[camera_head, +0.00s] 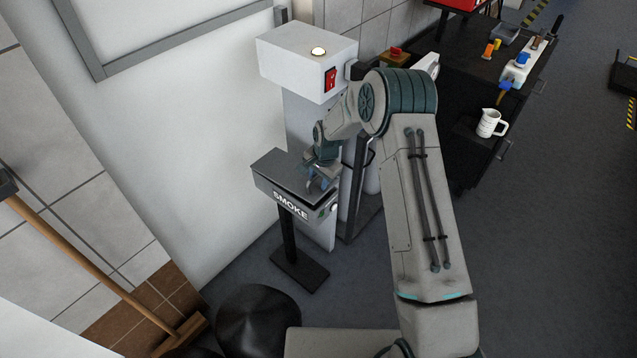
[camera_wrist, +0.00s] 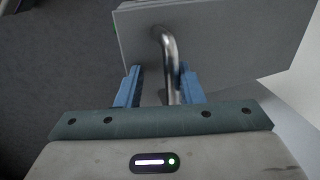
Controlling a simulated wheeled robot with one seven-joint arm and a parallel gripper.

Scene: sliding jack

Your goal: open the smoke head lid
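The smoke head (camera_head: 291,205) is a grey box labelled "SMOKE" on a black stand. Its flat grey lid (camera_head: 281,168) lies on top and looks closed. In the wrist view the lid (camera_wrist: 235,45) fills the upper part, with a curved metal handle (camera_wrist: 168,55) on it. My gripper (camera_head: 319,184) is at the right end of the lid. In the wrist view my gripper's blue fingers (camera_wrist: 160,85) are apart, one on each side of the handle. A gap shows on both sides, so the fingers do not appear to grip it.
A white box with a red switch (camera_head: 330,79) stands behind the smoke head. A dark bench with a white jug (camera_head: 490,123) is at the right. A black round object (camera_head: 258,318) is on the floor in front. A broom (camera_head: 110,275) leans at the left.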

